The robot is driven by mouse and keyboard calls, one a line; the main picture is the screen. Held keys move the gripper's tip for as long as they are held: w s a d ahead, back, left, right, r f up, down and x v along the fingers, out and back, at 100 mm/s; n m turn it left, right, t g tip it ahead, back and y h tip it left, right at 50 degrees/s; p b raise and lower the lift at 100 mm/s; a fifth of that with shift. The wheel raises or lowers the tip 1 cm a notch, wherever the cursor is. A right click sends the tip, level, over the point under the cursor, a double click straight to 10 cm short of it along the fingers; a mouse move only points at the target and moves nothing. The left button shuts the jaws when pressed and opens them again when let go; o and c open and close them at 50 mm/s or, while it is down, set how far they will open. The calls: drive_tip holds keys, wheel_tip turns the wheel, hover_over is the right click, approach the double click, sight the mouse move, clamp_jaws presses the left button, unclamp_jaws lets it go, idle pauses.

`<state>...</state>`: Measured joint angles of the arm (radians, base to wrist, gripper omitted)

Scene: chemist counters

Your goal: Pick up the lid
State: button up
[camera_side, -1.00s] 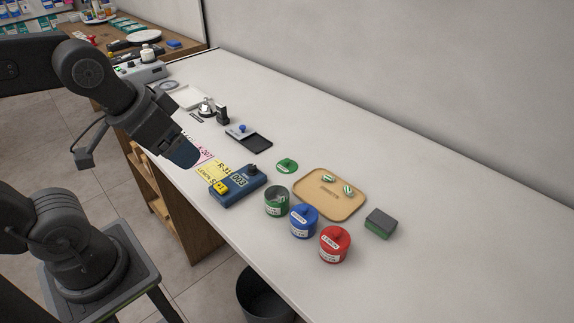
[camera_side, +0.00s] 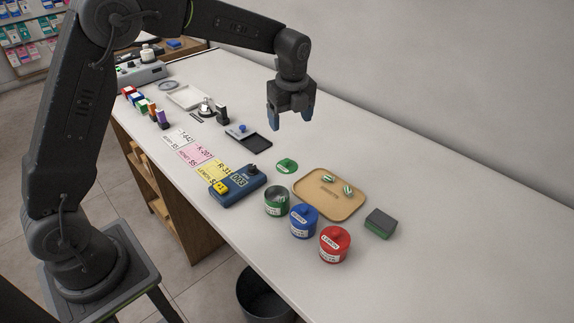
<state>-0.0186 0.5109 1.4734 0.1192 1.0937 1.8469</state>
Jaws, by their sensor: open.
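The lid (camera_side: 287,166) is a green disc with a small knob, lying flat on the white counter, left of the tan tray. A green tin (camera_side: 276,203) stands open in front of it, its inside showing. My gripper (camera_side: 291,122) points down above the counter with its two fingers apart and nothing between them. It is in the air, behind the lid in the picture and apart from it.
A blue tin (camera_side: 304,222) and a red tin (camera_side: 335,245) stand lidded beside the green one. A tan tray (camera_side: 348,207) holds two wrapped candies. A dark blue device (camera_side: 239,187) stands left of the tins. A sponge (camera_side: 380,223) lies at right. The far right counter is clear.

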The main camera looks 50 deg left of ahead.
drive_tip(key=w+f+m, duration=0.1)
drive_tip(key=f, duration=0.1)
hover_over(287, 160)
drive_tip(key=d, duration=0.1)
wheel_tip(287, 160, down, 8)
drive_tip(key=shift+w, duration=0.1)
drive_tip(key=f, duration=0.2)
drive_tip(key=a+f, duration=0.1)
drive_tip(key=f, duration=0.2)
drive_tip(key=shift+s+f, duration=0.15)
drive_tip(key=shift+s, duration=0.05)
clamp_jaws()
idle(0.4)
